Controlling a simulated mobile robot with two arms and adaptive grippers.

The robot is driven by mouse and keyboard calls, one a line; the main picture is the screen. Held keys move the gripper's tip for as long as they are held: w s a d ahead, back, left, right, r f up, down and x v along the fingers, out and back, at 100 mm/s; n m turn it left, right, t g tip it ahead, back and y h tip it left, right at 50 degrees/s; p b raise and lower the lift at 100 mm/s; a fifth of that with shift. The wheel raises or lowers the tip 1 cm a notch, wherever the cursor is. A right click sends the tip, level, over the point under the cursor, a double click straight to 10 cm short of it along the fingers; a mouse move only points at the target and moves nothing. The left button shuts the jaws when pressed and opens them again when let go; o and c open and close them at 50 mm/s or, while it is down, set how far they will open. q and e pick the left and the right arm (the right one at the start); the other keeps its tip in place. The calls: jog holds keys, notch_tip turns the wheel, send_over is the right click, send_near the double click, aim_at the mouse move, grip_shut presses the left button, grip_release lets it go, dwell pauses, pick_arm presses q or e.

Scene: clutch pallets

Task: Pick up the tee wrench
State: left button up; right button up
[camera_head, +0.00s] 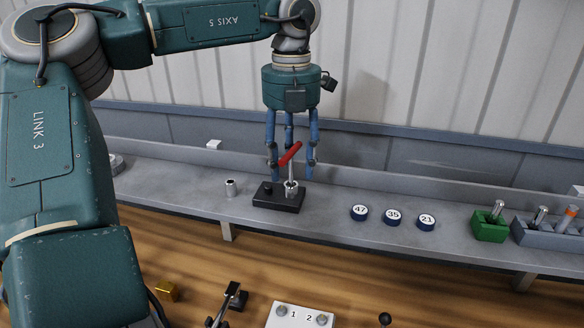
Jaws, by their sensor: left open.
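The tee wrench (290,155) has a red crossbar handle and a metal shaft. It stands upright in a metal socket on a small black block (278,203) on the grey shelf. My left gripper (292,163) comes down from above, its blue fingers spread around the red handle. The fingers are open, and I cannot tell if any touches the handle. My right gripper is not in view.
A wall stands behind.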

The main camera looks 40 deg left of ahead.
aim_at(291, 184)
pick_arm(q)
notch_tip(291, 184, down, 4)
jog(key=shift+a+f+p, duration=0.1)
jog(key=shift+f+p, duration=0.15)
jog(key=shift+p, duration=0.25)
jog(key=shift+c, duration=0.5)
grip_shut()
jog(key=shift+r, duration=0.2)
